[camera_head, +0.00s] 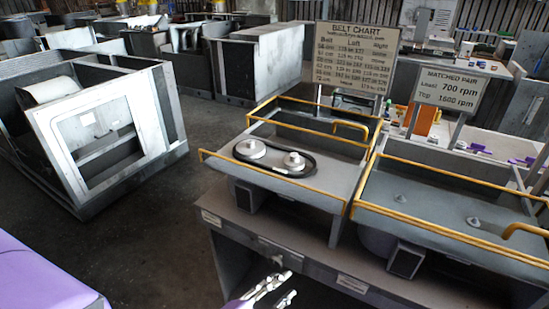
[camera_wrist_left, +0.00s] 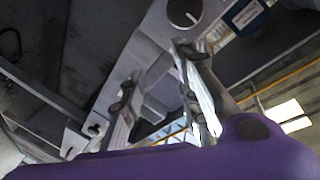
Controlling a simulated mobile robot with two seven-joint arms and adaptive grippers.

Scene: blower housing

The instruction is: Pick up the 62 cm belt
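One black belt (camera_head: 314,167) is visible, looped around two light grey pulleys, a left one (camera_head: 250,149) and a right one (camera_head: 294,161), on the left yellow-railed tray (camera_head: 226,168). I cannot read a length on this belt. My left gripper (camera_head: 274,291) is low in front of the bench, below and apart from the belt. In the left wrist view its two fingers (camera_wrist_left: 160,100) stand apart with nothing between them. My right gripper is in neither view.
A belt chart sign (camera_head: 351,58) and a "matched pair" rpm sign (camera_head: 449,89) stand behind the trays. The right tray (camera_head: 440,205) has two small bare hubs. Yellow rails edge both trays. A grey housing frame (camera_head: 100,140) stands left; floor between is clear.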

